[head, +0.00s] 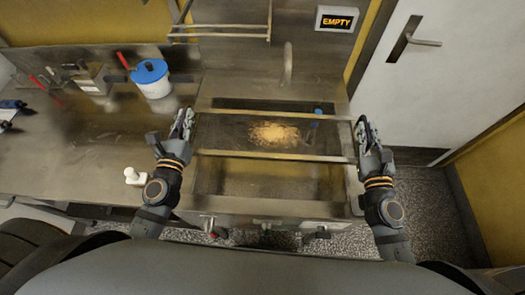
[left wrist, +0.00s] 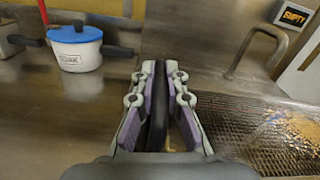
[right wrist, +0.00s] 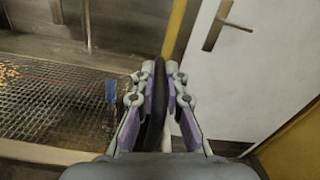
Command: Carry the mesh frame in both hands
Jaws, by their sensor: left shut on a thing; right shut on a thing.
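The mesh frame (head: 225,154) spans between my two grippers over a sink basin, with pale metal rails front and back. Orange-brown crumbs lie on its mesh near the middle, and a blue thing shows near its right end. My left gripper (head: 184,122) is shut on the frame's left end; in the left wrist view (left wrist: 158,105) a dark handle sits between its fingers. My right gripper (head: 362,132) is shut on the right end; the right wrist view (right wrist: 157,105) shows a similar dark handle. Whether the frame touches the sink rim is unclear.
The sink basin (head: 250,185) is below, with a tap (head: 288,62) behind it. A white pot with a blue lid (head: 149,72) and a small white object (head: 134,176) stand on the left counter. A wall sign (head: 337,19) reads EMPTY. A white door (head: 440,75) is at right.

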